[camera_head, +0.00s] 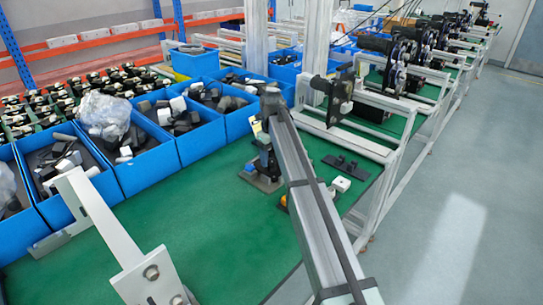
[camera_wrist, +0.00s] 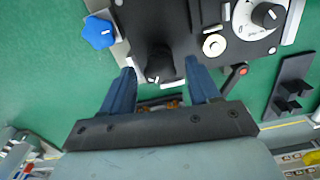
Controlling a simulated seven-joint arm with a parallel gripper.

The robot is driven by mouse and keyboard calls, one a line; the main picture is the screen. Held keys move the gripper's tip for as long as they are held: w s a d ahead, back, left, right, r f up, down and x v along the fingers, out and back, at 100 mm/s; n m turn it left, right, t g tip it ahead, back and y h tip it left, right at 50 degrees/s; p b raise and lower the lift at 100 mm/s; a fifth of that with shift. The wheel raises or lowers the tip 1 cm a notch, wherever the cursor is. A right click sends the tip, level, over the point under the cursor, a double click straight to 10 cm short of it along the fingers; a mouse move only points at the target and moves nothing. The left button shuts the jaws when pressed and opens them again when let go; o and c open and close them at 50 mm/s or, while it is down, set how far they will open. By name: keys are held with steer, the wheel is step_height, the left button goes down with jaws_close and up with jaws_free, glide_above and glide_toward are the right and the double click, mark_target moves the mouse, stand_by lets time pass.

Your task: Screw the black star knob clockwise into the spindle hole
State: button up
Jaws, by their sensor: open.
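In the wrist view, a black knob (camera_wrist: 160,62) with a pale mark on its lower edge sits at the lower edge of a dark panel (camera_wrist: 188,28). My gripper (camera_wrist: 159,70) is open, its two blue fingers on either side of this knob. I see gaps beside the knob and cannot tell any contact. I cannot tell whether it is the star knob, and its underside is hidden. A second black knob (camera_wrist: 268,15) sits on a white dial. No spindle hole can be made out for sure. In the head view, my gripper (camera_head: 264,160) is low over the green table, partly behind my arm.
A blue star-shaped knob (camera_wrist: 99,32), a pale ring (camera_wrist: 214,46) and a red-ended lever (camera_wrist: 236,74) lie around the panel. A black bracket (camera_wrist: 290,88) is to the right.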

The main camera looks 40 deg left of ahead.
steer(key=n, duration=0.6)
steer(key=shift+n, duration=0.4)
steer(key=n, duration=0.5)
steer(key=shift+n, duration=0.4)
steer(key=n, duration=1.2)
steer(key=shift+n, duration=0.3)
